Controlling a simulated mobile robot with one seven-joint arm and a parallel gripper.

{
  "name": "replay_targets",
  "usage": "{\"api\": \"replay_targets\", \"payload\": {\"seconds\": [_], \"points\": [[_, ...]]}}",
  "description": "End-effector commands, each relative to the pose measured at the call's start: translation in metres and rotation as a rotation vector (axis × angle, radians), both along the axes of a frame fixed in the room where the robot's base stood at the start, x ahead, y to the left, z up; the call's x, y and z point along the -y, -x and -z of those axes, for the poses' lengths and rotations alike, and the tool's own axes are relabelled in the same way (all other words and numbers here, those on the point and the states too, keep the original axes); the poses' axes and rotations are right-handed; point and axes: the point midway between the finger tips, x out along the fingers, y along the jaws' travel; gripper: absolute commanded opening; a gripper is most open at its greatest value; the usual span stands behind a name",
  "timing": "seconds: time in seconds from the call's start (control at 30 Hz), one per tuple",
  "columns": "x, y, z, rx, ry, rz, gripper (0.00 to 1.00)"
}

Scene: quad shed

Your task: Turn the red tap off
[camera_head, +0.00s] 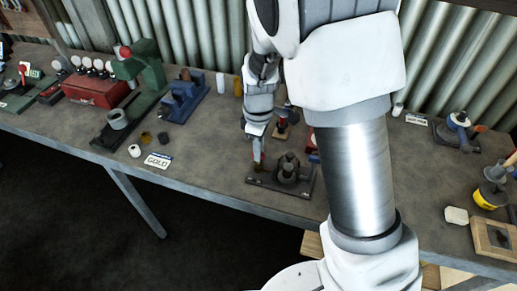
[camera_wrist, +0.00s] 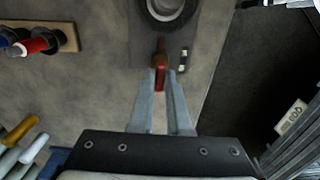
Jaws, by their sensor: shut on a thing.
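The red tap (camera_head: 257,165) is on a dark base plate (camera_head: 305,187) near the front edge of the workbench, beside a round dark fitting (camera_head: 288,168). In the wrist view its red handle (camera_wrist: 160,76) lies between my two fingertips. My gripper (camera_wrist: 161,74) is shut on this handle, with a finger on each side of it. In the head view my gripper (camera_head: 258,152) reaches down to the tap from above. The far part of the fitting is cut off at the top of the wrist view.
A wooden block with red and blue parts (camera_wrist: 40,42) stands beside the plate. A GOLD card (camera_head: 157,160), a blue vise (camera_head: 184,98) and a green press (camera_head: 136,65) are to the left. The bench's front edge is close. My arm hides the bench's middle right.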

Motion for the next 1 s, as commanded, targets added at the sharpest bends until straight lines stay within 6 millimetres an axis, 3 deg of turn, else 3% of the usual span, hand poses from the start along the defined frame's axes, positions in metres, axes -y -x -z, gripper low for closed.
{"api": "replay_targets", "payload": {"seconds": [0.37, 1.0], "points": [[0.0000, -0.0003, -0.0005, 0.000, -0.001, 0.088, 0.00], [-0.0006, -0.0004, -0.0011, 0.001, -0.002, 0.649, 0.00]]}}
